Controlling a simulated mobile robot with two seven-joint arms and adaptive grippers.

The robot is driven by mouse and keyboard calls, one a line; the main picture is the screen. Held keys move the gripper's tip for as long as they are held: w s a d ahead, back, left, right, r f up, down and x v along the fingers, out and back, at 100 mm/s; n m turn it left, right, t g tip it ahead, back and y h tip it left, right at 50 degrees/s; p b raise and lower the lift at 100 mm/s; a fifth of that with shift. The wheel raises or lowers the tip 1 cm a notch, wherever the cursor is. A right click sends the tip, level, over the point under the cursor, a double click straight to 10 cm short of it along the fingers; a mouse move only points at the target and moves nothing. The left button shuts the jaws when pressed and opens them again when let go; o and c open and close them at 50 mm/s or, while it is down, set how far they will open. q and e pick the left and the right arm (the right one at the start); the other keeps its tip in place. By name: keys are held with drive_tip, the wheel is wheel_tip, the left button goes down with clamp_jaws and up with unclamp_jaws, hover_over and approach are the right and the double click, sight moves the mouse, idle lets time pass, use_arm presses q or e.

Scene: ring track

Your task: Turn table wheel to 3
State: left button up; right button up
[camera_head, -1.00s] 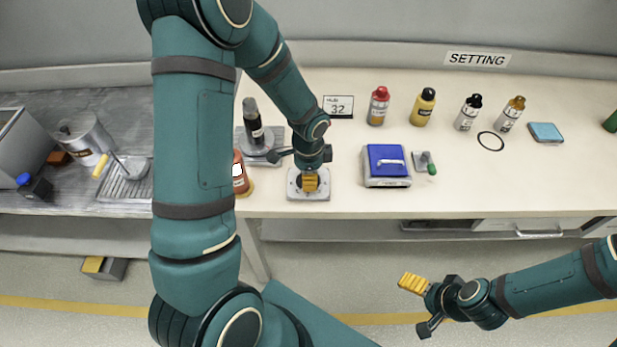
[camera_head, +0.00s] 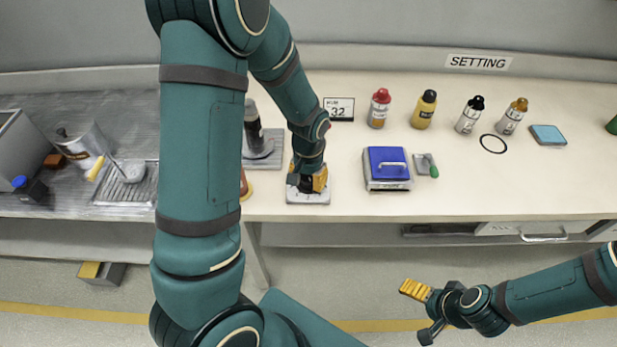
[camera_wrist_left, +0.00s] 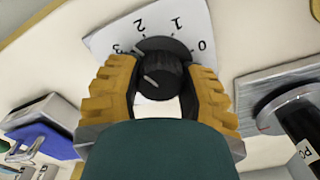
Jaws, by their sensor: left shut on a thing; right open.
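The table wheel is a dark round knob (camera_wrist_left: 162,66) on a pale dial plate (camera_head: 308,197) near the table's front edge. The plate in the left wrist view (camera_wrist_left: 112,38) carries the numbers 0, 1, 2 and 3. My left gripper (camera_head: 309,182) is over the plate, its yellow fingers closed on both sides of the knob in the left wrist view (camera_wrist_left: 160,88). A white mark near the knob's rim lies close to the 3; another pale line is on its face. My right gripper (camera_head: 415,290) is open and empty in front of the table.
A blue-topped box (camera_head: 388,165) and a small green-handled tool (camera_head: 428,167) stand right of the dial. A dark bottle (camera_head: 252,130) stands on a grey base to its left. A card reading 32 (camera_head: 338,109) and several bottles are behind.

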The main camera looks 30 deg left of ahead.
sight(308, 177)
use_arm(q)
drive_tip(key=shift+n, duration=1.5)
drive_tip(key=shift+s, duration=0.1)
drive_tip(key=o, duration=1.2)
wheel_tip(308, 177, up, 12)
drive_tip(key=shift+f, duration=0.1)
